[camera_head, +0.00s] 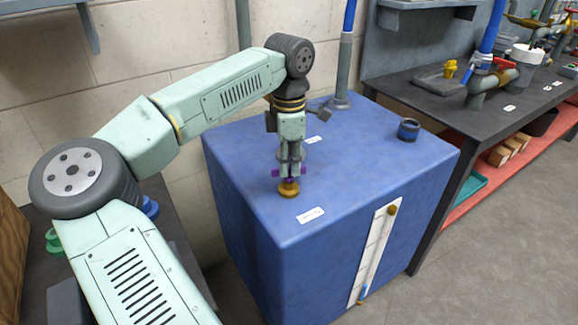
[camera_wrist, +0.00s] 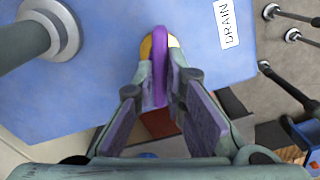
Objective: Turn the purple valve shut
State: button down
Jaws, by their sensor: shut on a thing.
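The purple valve (camera_head: 276,173) stands on a brass-coloured base on top of the blue tank (camera_head: 240,165), near its front left part. My gripper (camera_head: 290,172) points straight down over it, its fingers around the purple handle. In the wrist view the handle (camera_wrist: 160,60) is a narrow purple bar standing between the fingertips of my gripper (camera_wrist: 162,85). The fingers are shut on it. They hide part of the handle and base in the head view. A white label reading DRAIN (camera_wrist: 229,23) lies on the blue surface beside the valve.
A grey and blue pipe (camera_head: 344,70) rises from the tank's back. A dark, blue-banded cup-like fitting (camera_head: 408,131) stands at the tank top's right. A gauge strip (camera_head: 374,255) is on the front face. A dark bench (camera_head: 440,95) with piping stands at right. The tank top's middle is clear.

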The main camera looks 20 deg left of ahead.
jog(key=shift+n+b, duration=0.55)
jog(key=shift+n, duration=1.65)
jog(key=c, duration=1.7)
grip_release()
jog(key=shift+o, duration=0.2)
jog(key=shift+r, duration=0.1)
notch_tip(320, 180, up, 12)
